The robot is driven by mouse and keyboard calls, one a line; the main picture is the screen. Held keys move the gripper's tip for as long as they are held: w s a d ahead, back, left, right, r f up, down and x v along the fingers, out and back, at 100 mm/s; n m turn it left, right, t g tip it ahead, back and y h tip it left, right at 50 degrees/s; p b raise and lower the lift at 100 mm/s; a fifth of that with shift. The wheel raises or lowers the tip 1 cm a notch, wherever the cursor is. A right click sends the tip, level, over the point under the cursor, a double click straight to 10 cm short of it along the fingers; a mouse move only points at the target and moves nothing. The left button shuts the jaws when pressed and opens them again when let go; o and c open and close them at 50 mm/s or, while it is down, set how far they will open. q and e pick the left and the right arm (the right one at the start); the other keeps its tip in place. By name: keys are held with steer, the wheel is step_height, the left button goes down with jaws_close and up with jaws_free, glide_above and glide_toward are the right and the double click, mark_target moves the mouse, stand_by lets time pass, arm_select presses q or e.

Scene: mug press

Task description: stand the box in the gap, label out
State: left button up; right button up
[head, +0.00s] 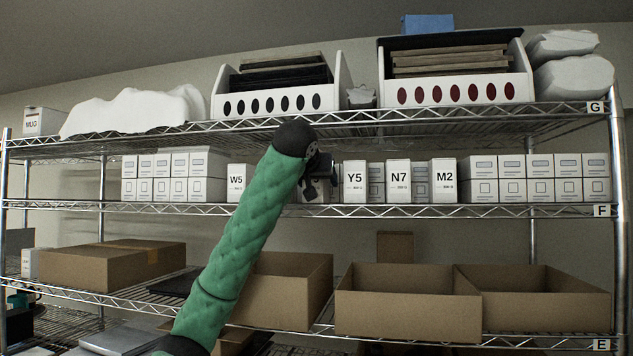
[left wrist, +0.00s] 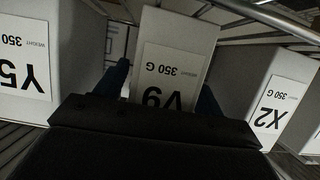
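My left gripper (head: 320,188) is at the middle shelf, in front of the row of labelled white boxes. In the left wrist view, which shows the labels upside down, a white box marked V9 (left wrist: 172,75) is between the two blue fingertips (left wrist: 163,90). The fingers lie close along both its sides, and its label faces me. Box Y5 (left wrist: 28,60) is on one side, also seen in the head view (head: 354,182). Box X2 (left wrist: 275,105) is on the other. Space shows on both sides of V9. Whether its base touches the shelf is unclear. My right gripper is out of view.
Boxes W5 (head: 237,183), N7 (head: 398,181) and M2 (head: 443,181) stand along the same shelf front (head: 560,211). Plain white boxes (head: 175,177) are stacked at both ends. White bins (head: 280,100) sit above; open cartons (head: 408,315) are below.

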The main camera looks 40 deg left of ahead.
arm_select(q)
steer(key=shift+r, duration=0.15)
steer(key=shift+v, duration=0.9)
steer(key=b+v, duration=0.1)
steer(key=v, duration=0.3)
steer(key=shift+b, duration=0.3)
steer(key=v, duration=0.6)
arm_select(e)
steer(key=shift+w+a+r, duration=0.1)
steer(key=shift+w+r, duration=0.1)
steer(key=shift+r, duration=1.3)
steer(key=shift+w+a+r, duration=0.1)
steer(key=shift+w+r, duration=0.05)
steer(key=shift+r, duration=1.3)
arm_select(q)
steer(key=shift+s, duration=0.1)
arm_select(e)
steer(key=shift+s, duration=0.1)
